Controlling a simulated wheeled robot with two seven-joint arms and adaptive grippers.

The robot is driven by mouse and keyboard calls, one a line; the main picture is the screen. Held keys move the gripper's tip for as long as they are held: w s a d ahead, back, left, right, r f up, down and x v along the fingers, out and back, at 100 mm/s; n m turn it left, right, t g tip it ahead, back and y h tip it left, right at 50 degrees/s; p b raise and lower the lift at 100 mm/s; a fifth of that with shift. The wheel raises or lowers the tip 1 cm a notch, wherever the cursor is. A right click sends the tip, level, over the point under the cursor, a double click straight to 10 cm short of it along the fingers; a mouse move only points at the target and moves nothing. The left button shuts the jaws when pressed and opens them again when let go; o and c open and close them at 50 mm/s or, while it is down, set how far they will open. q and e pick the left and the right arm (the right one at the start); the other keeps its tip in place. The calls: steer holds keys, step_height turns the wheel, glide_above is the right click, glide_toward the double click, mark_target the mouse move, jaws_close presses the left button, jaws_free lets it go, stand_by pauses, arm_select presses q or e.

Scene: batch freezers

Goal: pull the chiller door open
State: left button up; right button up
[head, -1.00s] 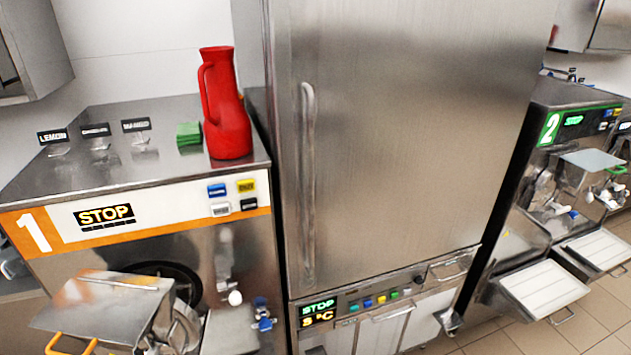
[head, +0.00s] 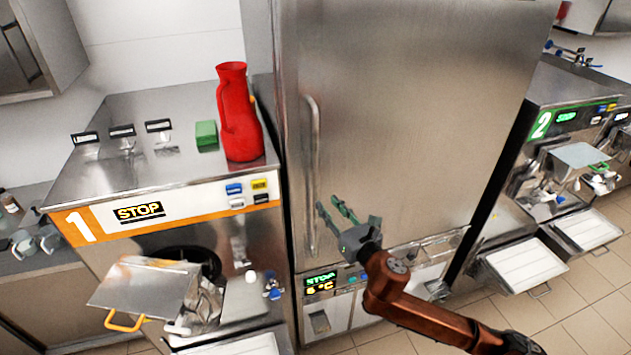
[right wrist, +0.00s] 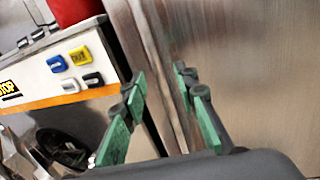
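The chiller door (head: 420,110) is a tall brushed-steel panel in the middle of the head view, and it is shut. Its long vertical handle (head: 313,140) runs down the left edge. My right gripper (head: 328,204) is open, its green-padded fingers in front of the lower door, by the lower half of the handle. In the right wrist view the open fingers (right wrist: 160,74) point toward the door's left edge, with the steel strip of the handle beyond and between them. I cannot tell whether they touch it. My left gripper is out of view.
Machine 1 (head: 190,195) stands left of the chiller, with a red jug (head: 238,125) and a green block (head: 206,135) on top. Machine 2 (head: 560,130) with white trays (head: 525,270) stands to the right. Tiled floor (head: 590,320) shows at lower right.

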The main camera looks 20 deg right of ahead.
mark_target(317, 191)
steer(key=shift+w+a+r, duration=0.35)
steer(key=shift+a+r, duration=0.05)
steer(key=shift+r, duration=0.25)
steer(key=p+x, duration=0.1)
steer(key=x, duration=0.5)
steer(key=shift+w+p, duration=0.3)
steer(key=shift+w, duration=0.05)
steer(key=shift+c, duration=0.3)
jaws_close()
